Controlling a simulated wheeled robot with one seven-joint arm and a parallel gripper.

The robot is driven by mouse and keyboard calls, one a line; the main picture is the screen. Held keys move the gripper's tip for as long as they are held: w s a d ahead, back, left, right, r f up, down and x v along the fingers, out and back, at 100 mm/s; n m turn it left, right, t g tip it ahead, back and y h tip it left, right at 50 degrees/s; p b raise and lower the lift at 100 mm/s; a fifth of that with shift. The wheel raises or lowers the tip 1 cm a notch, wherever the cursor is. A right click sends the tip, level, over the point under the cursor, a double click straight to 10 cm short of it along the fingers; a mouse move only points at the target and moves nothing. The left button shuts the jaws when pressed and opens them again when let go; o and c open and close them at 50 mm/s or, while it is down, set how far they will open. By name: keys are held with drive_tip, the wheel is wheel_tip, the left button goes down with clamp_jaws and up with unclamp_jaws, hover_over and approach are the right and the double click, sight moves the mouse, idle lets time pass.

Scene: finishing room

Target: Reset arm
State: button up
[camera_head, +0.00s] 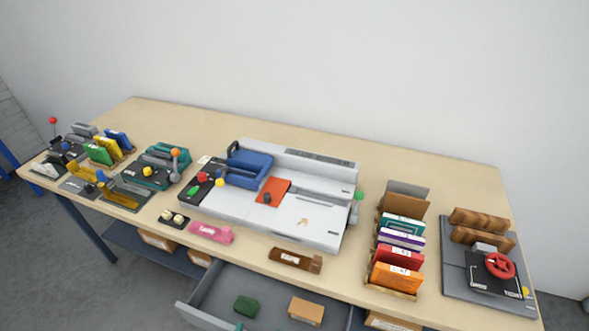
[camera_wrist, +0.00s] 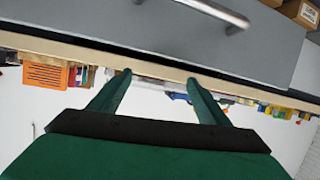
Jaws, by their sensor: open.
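My gripper (camera_wrist: 157,80) shows in the wrist view with two green fingers spread apart and nothing between them. It is open. The wrist view is turned over, with the drawer front and its metal handle (camera_wrist: 215,12) at the top and the table edge (camera_wrist: 150,62) just beyond the fingertips. The gripper and arm do not show in the head view. There, the long wooden table (camera_head: 440,172) stands against a white wall, and a grey drawer (camera_head: 192,302) beneath its front edge is pulled open.
The drawer holds a green block (camera_head: 246,306) and a cardboard box (camera_head: 306,311). A white machine (camera_head: 310,222) stands mid-table. A wooden rack of coloured books (camera_head: 398,255) and a grey board with a red wheel (camera_head: 499,265) are at the right. Several small devices crowd the left. The table's back strip is clear.

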drive_tip(key=s+d+r+y, duration=0.1)
drive_tip(key=s+d, duration=0.3)
drive_tip(key=s, duration=0.3)
drive_tip(key=s+d+r+n+t+y, duration=0.1)
drive_tip(key=s+d+r+y, duration=0.1)
drive_tip(key=s+d, duration=0.3)
drive_tip(key=s, duration=0.3)
drive_tip(key=shift+s, duration=0.1)
idle(0.3)
